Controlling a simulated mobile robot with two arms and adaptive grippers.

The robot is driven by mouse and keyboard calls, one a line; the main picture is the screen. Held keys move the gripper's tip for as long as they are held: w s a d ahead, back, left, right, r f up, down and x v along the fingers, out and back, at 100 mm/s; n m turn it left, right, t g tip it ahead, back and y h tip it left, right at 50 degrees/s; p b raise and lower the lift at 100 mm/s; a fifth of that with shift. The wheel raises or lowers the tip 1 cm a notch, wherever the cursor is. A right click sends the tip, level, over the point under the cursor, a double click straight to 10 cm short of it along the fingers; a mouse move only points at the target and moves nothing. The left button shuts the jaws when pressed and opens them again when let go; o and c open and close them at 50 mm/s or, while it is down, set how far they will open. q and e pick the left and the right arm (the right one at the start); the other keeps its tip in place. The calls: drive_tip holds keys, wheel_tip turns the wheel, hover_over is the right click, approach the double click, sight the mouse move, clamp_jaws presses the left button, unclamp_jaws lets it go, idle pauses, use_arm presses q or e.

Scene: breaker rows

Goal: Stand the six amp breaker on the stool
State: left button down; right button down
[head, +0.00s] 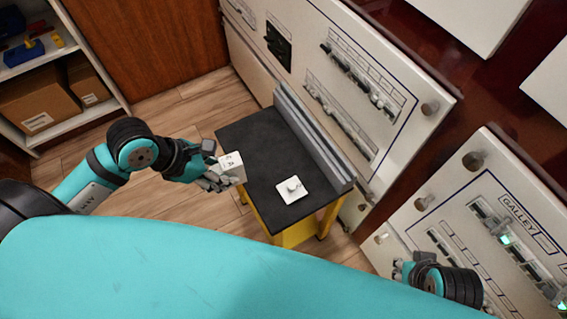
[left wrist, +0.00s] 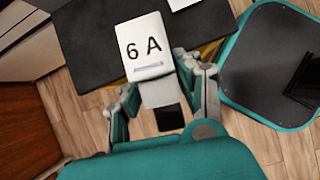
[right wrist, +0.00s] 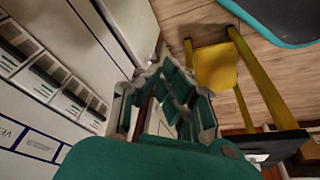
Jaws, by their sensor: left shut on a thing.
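The white six amp breaker (head: 236,173), marked "6 A", is in my left gripper (head: 222,178). In the left wrist view its label face (left wrist: 143,48) is turned to the camera, and the fingers (left wrist: 163,95) are at its lower part. The stool (head: 252,150) has a black top and yellow legs. The breaker shows at the left edge of this top; its height above it is hard to tell. My right gripper (head: 404,269) is beside the right-hand panel; in the right wrist view its fingers (right wrist: 162,112) stand apart with nothing clearly held.
A white square piece with a round knob (head: 290,189) lies on the stool's front part. A grey ledge (head: 315,140) runs along the stool's back edge. White breaker panels (head: 330,70) stand behind, and a GALLEY panel (head: 490,215) at right. The stool top's middle is clear.

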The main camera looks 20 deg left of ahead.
use_arm(q)
drive_tip(key=shift+w+a+f+n, duration=0.1)
drive_tip(key=shift+a+f+n, duration=0.1)
drive_tip(key=shift+n, duration=0.2)
drive_tip(key=shift+w+a, duration=0.1)
drive_tip(key=shift+w, duration=0.2)
drive_tip(key=w, duration=0.5)
drive_tip(key=w+a+f, duration=0.1)
drive_tip(key=w, duration=0.4)
drive_tip(key=w+b, duration=0.1)
drive_tip(key=w, duration=0.4)
drive_tip(key=shift+w+a+f, duration=0.1)
drive_tip(key=shift+a+f, duration=0.05)
drive_tip(key=shift+a, duration=0.05)
drive_tip(key=shift+w+f, duration=0.1)
drive_tip(key=shift+w, duration=0.05)
wheel_tip(320, 180, down, 3)
drive_tip(key=shift+f+b, duration=0.1)
drive_tip(key=shift+b, duration=0.5)
drive_tip(key=shift+f, duration=0.1)
use_arm(e)
drive_tip(key=shift+w+d, duration=0.15)
drive_tip(key=shift+d, duration=0.05)
drive_tip(key=shift+t, duration=0.3)
use_arm(q)
drive_tip(key=c, duration=0.9)
unclamp_jaws()
use_arm(e)
drive_tip(key=shift+w+a, duration=0.1)
drive_tip(key=shift+w, duration=0.1)
